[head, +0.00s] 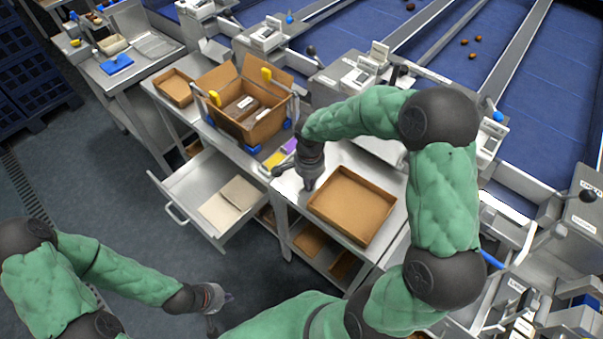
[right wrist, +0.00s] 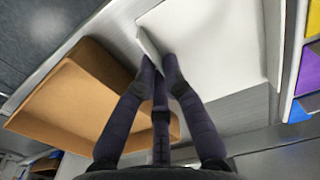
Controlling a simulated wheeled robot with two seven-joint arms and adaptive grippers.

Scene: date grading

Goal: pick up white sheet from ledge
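The white sheet (right wrist: 205,55) lies flat on the grey ledge in the right wrist view, and its near edge stands bent up at my fingertips. In the head view it shows as a pale patch (head: 342,157) behind my right gripper, partly covered by my arm. My right gripper (head: 309,186) points down at the ledge. In the right wrist view its fingers (right wrist: 159,66) converge with the sheet's edge between the tips; they look shut on it. My left gripper (head: 220,311) hangs over the floor, fingers apart and empty.
An empty shallow cardboard tray (head: 352,206) sits right beside the sheet. Yellow and purple cards (head: 289,146) lie on the other side. An open carton (head: 250,121) stands further left. An open drawer (head: 192,186) with pale sheets juts out below.

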